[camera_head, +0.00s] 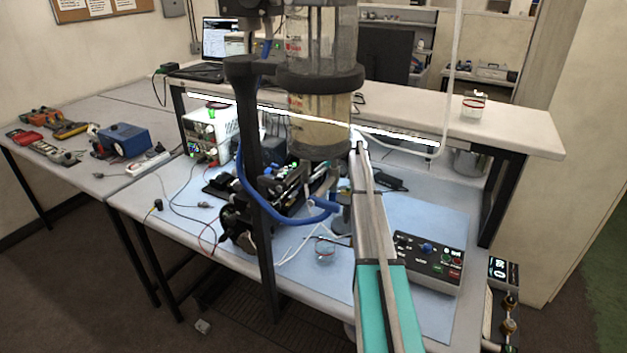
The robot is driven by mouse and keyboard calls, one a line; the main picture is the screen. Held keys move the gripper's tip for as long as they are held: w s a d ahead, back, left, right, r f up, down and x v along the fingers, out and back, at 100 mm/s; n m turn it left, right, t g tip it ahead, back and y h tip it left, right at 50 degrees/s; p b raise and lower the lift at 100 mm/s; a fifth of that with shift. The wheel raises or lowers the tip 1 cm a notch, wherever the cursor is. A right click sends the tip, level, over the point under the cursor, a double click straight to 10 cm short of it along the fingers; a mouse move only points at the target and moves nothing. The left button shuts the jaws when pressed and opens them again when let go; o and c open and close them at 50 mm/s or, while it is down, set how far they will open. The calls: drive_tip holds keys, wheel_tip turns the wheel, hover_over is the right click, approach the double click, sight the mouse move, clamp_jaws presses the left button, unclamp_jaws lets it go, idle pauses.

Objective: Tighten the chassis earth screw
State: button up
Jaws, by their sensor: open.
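The chassis earth screw cannot be made out in the head view. A black device with boards and wires (290,185) sits on the blue mat, partly behind a black post. A control box (428,262) with a blue knob and green and red buttons lies at the mat's right. A clear cylinder (320,110) with dark collars and cloudy, tan contents in its lower part hangs in front of the bench. A long grey and teal part, seemingly my arm, reaches up from the bottom edge past the control box. I cannot make out my gripper at its far end.
A black post (262,200) stands before the bench, with a blue hose (275,212) looping past it. A power supply (209,132) stands at the back left. A glass jar (473,105) is on the shelf. A blue toolbox (122,140) sits on the left table.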

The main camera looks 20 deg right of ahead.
sight(312, 178)
drive_tip(key=shift+b+x, duration=0.85)
drive_tip(key=shift+x, duration=0.8)
drive_tip(key=shift+d, duration=0.1)
clamp_jaws()
